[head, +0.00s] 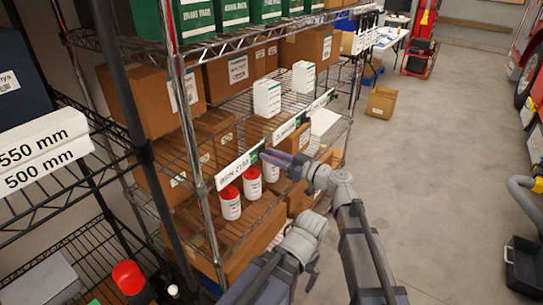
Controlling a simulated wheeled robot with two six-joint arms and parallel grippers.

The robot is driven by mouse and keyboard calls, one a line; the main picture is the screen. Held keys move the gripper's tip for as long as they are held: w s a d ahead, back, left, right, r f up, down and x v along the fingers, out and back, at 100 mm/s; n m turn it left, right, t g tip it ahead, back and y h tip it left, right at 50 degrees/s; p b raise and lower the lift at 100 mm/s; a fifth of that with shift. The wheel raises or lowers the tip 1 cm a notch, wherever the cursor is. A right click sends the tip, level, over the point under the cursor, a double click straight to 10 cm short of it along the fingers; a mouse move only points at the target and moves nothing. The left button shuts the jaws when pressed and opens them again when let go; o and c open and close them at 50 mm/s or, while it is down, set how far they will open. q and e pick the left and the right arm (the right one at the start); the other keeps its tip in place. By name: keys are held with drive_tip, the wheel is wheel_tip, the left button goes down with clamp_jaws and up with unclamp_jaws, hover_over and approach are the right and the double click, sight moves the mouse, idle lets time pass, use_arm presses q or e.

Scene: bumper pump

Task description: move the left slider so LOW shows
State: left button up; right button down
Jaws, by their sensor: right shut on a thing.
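The left label strip (232,171) runs along the shelf's front edge, with white lettering space and a small green slider (254,155) at its right end. My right gripper (268,157) reaches in from the right with its dark fingers at this slider, shut on it. The fingers hide part of the slider, and I cannot read LOW on it. Another label strip (288,129) with a green end lies further right. My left gripper (313,274) is low in front of the shelf, mostly hidden by its own arm; its jaws are unclear.
White bottles with red lids (230,203) stand below the left strip. White boxes (267,98) and brown cartons (238,69) fill the wire shelves. A chrome post (187,122) rises left of the strip. The floor (440,180) at right is mostly open.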

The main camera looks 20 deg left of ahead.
idle(0.5)
drive_tip(key=s, duration=0.2)
drive_tip(key=s+a, duration=0.1)
drive_tip(key=s, duration=0.1)
drive_tip(key=shift+a, duration=0.2)
drive_tip(key=shift+w, duration=0.1)
drive_tip(key=c, duration=0.7)
unclamp_jaws()
drive_tip(key=shift+o, duration=0.2)
approach(253, 158)
drive_tip(key=shift+v, duration=0.95)
drive_tip(key=shift+r, duration=0.1)
